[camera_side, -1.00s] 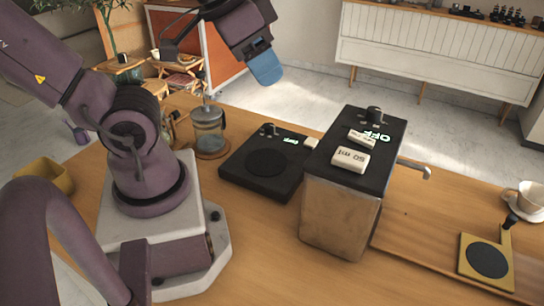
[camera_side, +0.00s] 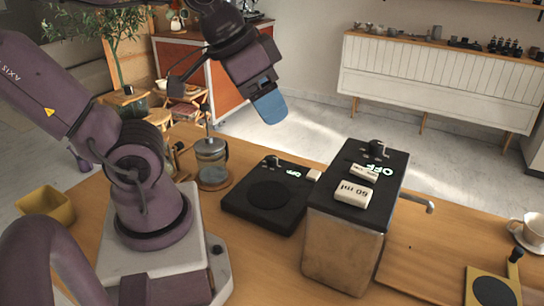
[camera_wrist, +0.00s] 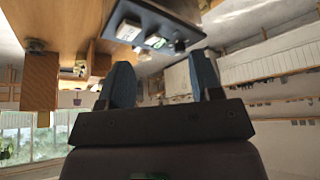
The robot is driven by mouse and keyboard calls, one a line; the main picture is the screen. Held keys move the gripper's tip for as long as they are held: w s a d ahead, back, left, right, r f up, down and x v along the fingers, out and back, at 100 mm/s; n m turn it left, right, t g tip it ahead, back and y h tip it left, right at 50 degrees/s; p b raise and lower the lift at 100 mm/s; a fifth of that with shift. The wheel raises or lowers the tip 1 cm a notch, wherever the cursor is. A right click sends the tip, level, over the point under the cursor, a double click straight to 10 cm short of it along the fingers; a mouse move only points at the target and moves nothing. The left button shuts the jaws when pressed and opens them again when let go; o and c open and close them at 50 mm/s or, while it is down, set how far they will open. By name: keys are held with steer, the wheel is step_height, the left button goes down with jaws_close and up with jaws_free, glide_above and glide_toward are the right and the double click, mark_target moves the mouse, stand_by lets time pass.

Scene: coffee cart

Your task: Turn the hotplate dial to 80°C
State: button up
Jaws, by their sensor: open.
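The hotplate (camera_side: 268,196) is a flat black unit with a round plate, on the wooden counter in the side view. Its small dial (camera_side: 272,161) is at the back, left of a lit display (camera_side: 293,173) that seems to read OFF. The dial's exact pointer angle is too small to tell. My gripper (camera_side: 270,107) is high above and behind the hotplate, touching nothing. In the wrist view its two blue fingers (camera_wrist: 162,82) are apart with nothing between them. A dark panel with a lit display (camera_wrist: 155,41) shows beyond them; I cannot tell surely which appliance it is.
A glass press (camera_side: 211,160) stands left of the hotplate. A cup (camera_side: 533,228) is at far right.

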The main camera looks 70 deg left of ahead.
steer(key=w+a+f+n+g, duration=0.2)
steer(key=w+a+f+n, duration=0.15)
steer(key=a, duration=0.35)
steer(key=w+a+f+n+g, duration=0.3)
steer(key=a+f+n, duration=0.2)
steer(key=a, duration=0.2)
steer(key=n, duration=1.2)
glide_toward(272, 157)
steer(key=shift+m, duration=0.35)
step_height(272, 157, down, 9)
steer(key=shift+w+a+f, duration=0.15)
steer(key=shift+a+f, duration=0.05)
steer(key=c, duration=0.9)
